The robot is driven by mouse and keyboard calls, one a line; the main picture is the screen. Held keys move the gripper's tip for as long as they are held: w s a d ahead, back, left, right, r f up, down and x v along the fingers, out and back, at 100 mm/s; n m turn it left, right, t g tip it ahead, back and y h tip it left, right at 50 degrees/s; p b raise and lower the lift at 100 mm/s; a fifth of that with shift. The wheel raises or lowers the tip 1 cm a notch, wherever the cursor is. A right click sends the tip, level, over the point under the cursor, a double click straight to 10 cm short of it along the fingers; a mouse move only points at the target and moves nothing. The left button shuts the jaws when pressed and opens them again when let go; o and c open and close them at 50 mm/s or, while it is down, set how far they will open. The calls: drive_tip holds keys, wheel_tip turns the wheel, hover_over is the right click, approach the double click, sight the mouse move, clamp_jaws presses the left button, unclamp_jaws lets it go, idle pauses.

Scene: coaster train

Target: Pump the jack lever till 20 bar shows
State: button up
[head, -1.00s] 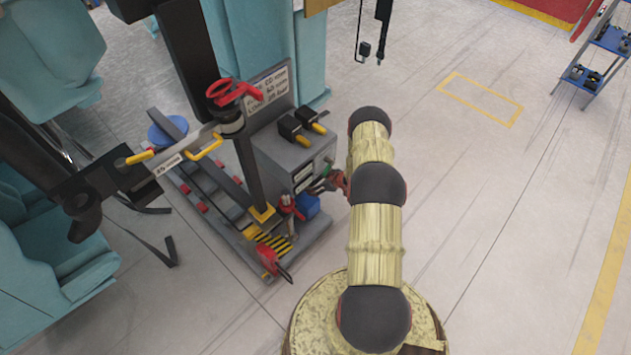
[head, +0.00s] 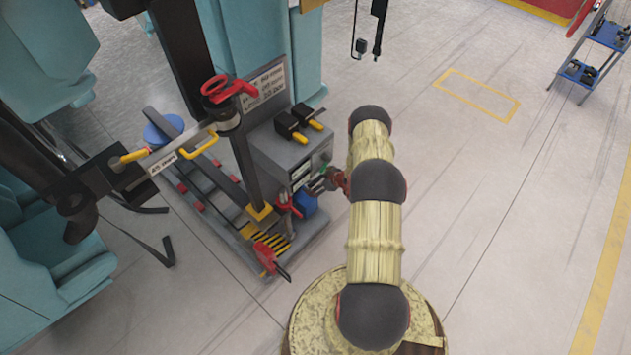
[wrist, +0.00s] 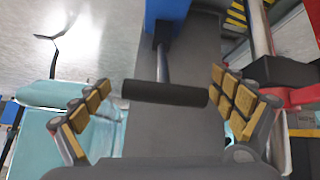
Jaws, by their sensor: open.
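The jack is a blue block (head: 305,204) at the front right corner of the grey machine, and it also shows at the top of the wrist view (wrist: 166,12). A steel rod comes out of it to a black crosswise grip (wrist: 165,93), which looks like the lever's end. My gripper (wrist: 160,84) is open, with its yellow-padded fingers on either side of this grip. I cannot tell whether they touch it. In the head view my gripper (head: 322,184) is beside the machine's right face, partly hidden by my arm. The small readouts (head: 301,172) on that face are too small to read.
The grey machine (head: 275,150) carries a lettered sign (head: 264,88), yellow-tipped black levers (head: 299,124) and a post with a red handwheel (head: 216,88). A red-handled part (head: 268,256) stands at its front. Teal seats (head: 50,255) are at left.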

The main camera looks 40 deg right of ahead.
drive_tip(key=a+v, duration=0.1)
drive_tip(key=v, duration=1.1)
drive_tip(key=shift+d, duration=0.5)
idle(0.7)
